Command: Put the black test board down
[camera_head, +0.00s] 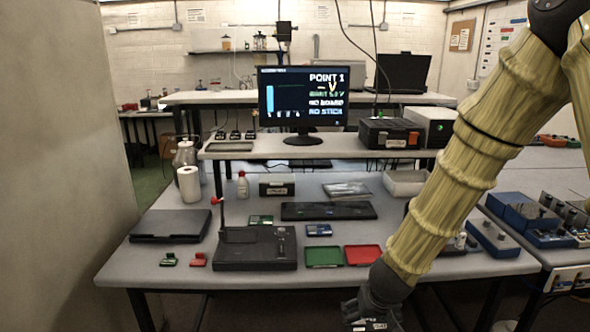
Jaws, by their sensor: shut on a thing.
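My gripper (368,318) is at the bottom edge of the head view, in front of the table's near edge and low. It is shut on a dark thing, taken to be the black test board, which is mostly cut off by the frame and hard to tell from the dark fingers. A black test fixture (255,265) with a red-knobbed lever stands at the table's front. A green tray (323,256) and a red tray (362,254) lie to its right. A green board (260,219) and a blue board (319,230) lie behind.
A closed black laptop (170,226) lies left, a black keyboard-like slab (328,211) behind. The monitor (303,97) reads "POINT 1" and "NO BOARD". My arm covers the right side.

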